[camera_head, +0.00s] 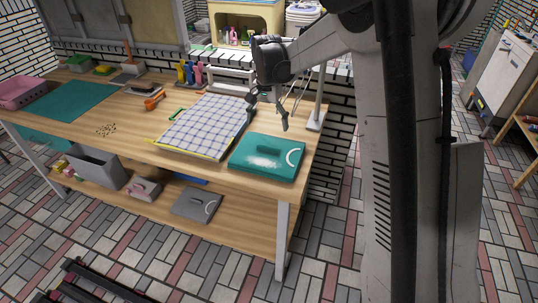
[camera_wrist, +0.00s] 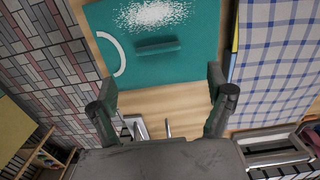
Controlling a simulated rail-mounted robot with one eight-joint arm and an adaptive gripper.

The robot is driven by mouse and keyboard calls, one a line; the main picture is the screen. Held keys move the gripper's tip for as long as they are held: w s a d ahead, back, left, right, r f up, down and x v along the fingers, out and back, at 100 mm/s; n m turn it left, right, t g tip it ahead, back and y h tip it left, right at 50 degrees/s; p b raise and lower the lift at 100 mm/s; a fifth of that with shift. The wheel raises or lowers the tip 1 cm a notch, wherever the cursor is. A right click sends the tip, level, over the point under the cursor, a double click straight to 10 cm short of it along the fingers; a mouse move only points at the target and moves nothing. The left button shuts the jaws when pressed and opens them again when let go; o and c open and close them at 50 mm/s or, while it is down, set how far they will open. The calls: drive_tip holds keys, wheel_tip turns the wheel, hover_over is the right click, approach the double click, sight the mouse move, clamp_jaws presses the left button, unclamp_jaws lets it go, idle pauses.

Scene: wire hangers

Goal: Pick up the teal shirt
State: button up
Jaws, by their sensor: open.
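The teal shirt (camera_head: 268,157) lies folded flat at the table's near right corner, with a white speckled patch, a raised ridge and a white curved band. It fills the upper middle of the wrist view (camera_wrist: 190,52). My gripper (camera_head: 268,110) is open and empty, above the table just behind the shirt. In the wrist view my gripper (camera_wrist: 162,88) has its two fingers spread at the shirt's lower edge, apart from the ridge. The exact height above the shirt is hard to tell.
A blue-and-white checked cloth (camera_head: 204,126) lies directly left of the shirt. A pale post (camera_head: 318,100) stands at the table's right edge behind it. A teal mat (camera_head: 75,100) and pink basket (camera_head: 22,92) are far left. A grey folded item (camera_head: 196,203) lies on the lower shelf.

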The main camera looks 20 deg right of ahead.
sight(268, 146)
drive_tip(key=f, duration=1)
drive_tip(key=shift+s+d+f, duration=0.1)
drive_tip(key=shift+s+f, duration=0.1)
drive_tip(key=shift+c, duration=0.3)
drive_tip(key=c, duration=1.3)
drive_tip(key=shift+r, duration=0.1)
